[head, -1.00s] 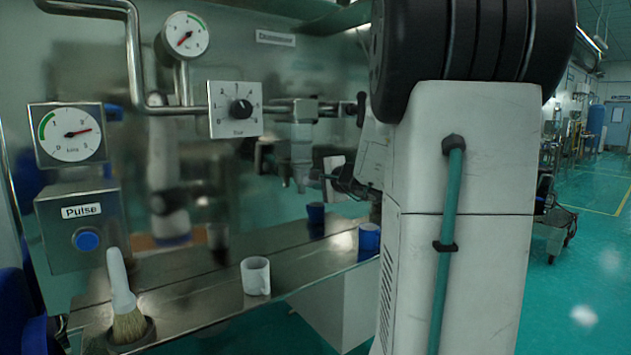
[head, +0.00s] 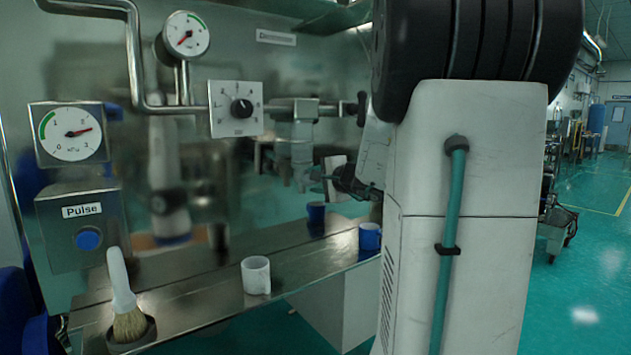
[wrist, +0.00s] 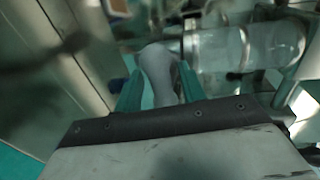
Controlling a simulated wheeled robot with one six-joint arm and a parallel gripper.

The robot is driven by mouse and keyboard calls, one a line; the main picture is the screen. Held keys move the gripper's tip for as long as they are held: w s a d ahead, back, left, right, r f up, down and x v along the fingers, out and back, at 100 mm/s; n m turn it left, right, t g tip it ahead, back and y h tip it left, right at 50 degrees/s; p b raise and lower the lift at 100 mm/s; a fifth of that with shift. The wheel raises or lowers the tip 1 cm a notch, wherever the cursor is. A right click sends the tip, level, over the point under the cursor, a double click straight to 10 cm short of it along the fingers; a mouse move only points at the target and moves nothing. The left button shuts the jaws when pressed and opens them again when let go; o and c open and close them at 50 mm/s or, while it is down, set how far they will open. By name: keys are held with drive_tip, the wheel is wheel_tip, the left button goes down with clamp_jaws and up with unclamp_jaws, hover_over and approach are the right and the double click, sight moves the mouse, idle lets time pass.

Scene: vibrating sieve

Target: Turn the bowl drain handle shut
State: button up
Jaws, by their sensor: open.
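My gripper (wrist: 159,86) shows in the wrist view as two green fingers standing apart. A smooth grey rounded piece (wrist: 158,66), which looks like a handle, lies between the fingers. I cannot tell whether either finger touches it. A clear cylindrical part (wrist: 250,45) is blurred just beyond, to the right. In the head view my gripper (head: 322,178) is small and partly hidden behind my arm, beside the steel wall. The drain handle cannot be made out clearly there.
A steel shelf (head: 205,300) holds a white mug (head: 256,275), a blue cup (head: 370,240) and a brush (head: 125,300) in a holder. Gauges, a dial (head: 237,108) and a Pulse button box (head: 82,228) are on the left. Open green floor (head: 590,250) is at the right.

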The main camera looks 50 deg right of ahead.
drive_tip(key=v, duration=0.7)
drive_tip(key=shift+s, duration=0.1)
idle(0.4)
